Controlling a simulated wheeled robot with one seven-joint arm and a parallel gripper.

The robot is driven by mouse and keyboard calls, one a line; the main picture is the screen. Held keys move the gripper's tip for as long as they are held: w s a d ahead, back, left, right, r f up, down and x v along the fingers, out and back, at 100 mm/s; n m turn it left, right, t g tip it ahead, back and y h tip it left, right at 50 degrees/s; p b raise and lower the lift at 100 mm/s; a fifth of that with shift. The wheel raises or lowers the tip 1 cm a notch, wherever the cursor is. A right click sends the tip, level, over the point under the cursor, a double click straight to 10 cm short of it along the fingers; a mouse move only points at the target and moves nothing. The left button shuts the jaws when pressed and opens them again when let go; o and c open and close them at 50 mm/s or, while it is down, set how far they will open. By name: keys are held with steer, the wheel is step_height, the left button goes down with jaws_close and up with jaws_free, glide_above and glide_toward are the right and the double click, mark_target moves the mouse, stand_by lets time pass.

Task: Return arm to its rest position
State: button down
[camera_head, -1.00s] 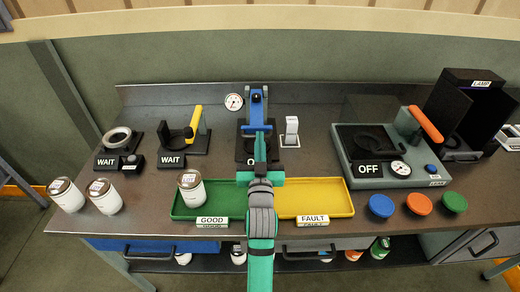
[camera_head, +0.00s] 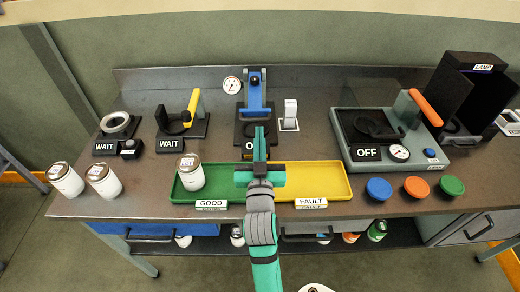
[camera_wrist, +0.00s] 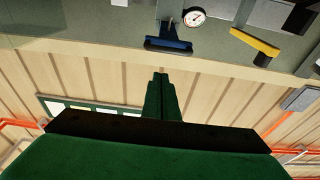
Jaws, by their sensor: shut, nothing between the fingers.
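My gripper (camera_head: 260,145) is shut and empty, held above the bench between the green GOOD tray (camera_head: 235,185) and the yellow FAULT tray (camera_head: 330,180). My arm reaches in from the bottom of the head view and hides where the two trays meet. The closed fingers also show in the wrist view (camera_wrist: 160,95), which looks toward the wooden wall. A blue-handled press (camera_head: 255,92) stands behind the gripper, its label partly hidden by the fingers. One white can (camera_head: 190,173) stands in the GOOD tray.
Two more white cans (camera_head: 103,181) stand at the left front. Two WAIT stations (camera_head: 182,127) are at the back left. An OFF unit with an orange handle (camera_head: 390,140) and a dark lamp box (camera_head: 470,95) stand right. Blue, orange and green discs (camera_head: 417,187) lie at the front right.

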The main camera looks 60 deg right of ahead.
steer(key=shift+s+a+f, duration=0.4)
steer(key=shift+a+f, duration=0.05)
steer(key=shift+a, duration=0.25)
steer(key=shift+s+a+f, duration=0.35)
steer(key=shift+a+f, duration=0.1)
steer(key=shift+a, duration=0.25)
